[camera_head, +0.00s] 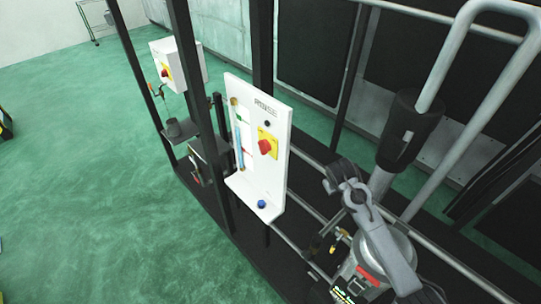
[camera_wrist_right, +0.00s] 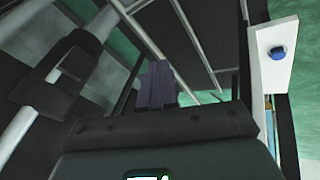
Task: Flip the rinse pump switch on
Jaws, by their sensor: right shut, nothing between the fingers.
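The white RINSE panel (camera_head: 274,110) stands upright in the middle of the head view. It carries a red rotary switch (camera_head: 265,146) on a yellow plate, with a small dark round spot above it. The switch's turn position is too small to read. A blue button (camera_head: 261,204) sits on the ledge below; it also shows at the upper right of the right wrist view (camera_wrist_right: 278,53). The red switch is not visible there. My right gripper (camera_wrist_right: 157,85) is shut and empty, apart from the panel. My left gripper is not in view.
A white box (camera_head: 187,63) with another red and yellow switch stands further back left. Dark frame posts (camera_head: 262,50) stand beside the panel. A steel tube with a black sleeve (camera_head: 411,128) rises at right. The green floor (camera_head: 80,200) at left is mostly clear.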

